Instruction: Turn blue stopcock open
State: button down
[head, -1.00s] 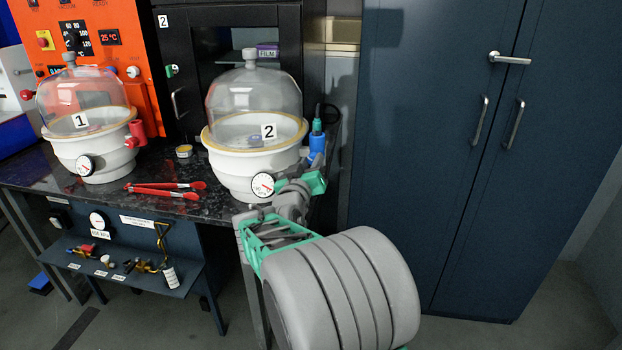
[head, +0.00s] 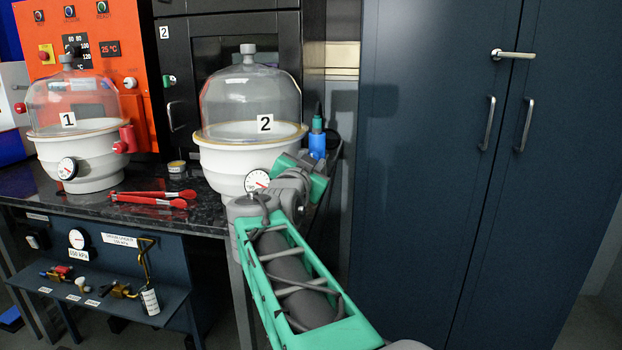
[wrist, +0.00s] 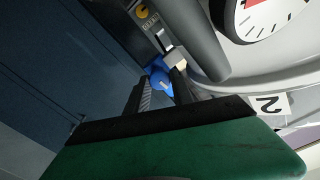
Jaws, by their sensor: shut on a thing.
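The blue stopcock (head: 317,145) is on the right side of the white vacuum desiccator labelled 2 (head: 225,165), under its clear dome. In the wrist view the blue stopcock (wrist: 158,76) shows at the tips of my gripper (wrist: 160,90), whose dark fingers lie on either side of it. My gripper is shut on it. In the head view my green and grey wrist stands in front of the desiccator's right side and hides the fingertips. I cannot tell the stopcock's exact angle.
A round gauge (head: 257,180) on desiccator 2 is close to my wrist. Desiccator 1 (head: 90,165) with a red stopcock (head: 126,139) and red tongs (head: 150,198) are at left. A dark blue cabinet (head: 430,180) stands at right.

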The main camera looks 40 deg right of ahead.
jog(key=shift+f+m+b, duration=0.15)
jog(key=shift+m+b, duration=0.45)
jog(key=shift+b, duration=0.05)
jog(key=c, duration=1.1)
grip_release()
jog(key=p+v, duration=0.1)
jog(key=v, duration=0.6)
jog(key=shift+s+a, duration=0.2)
jog(key=shift+a, duration=0.15)
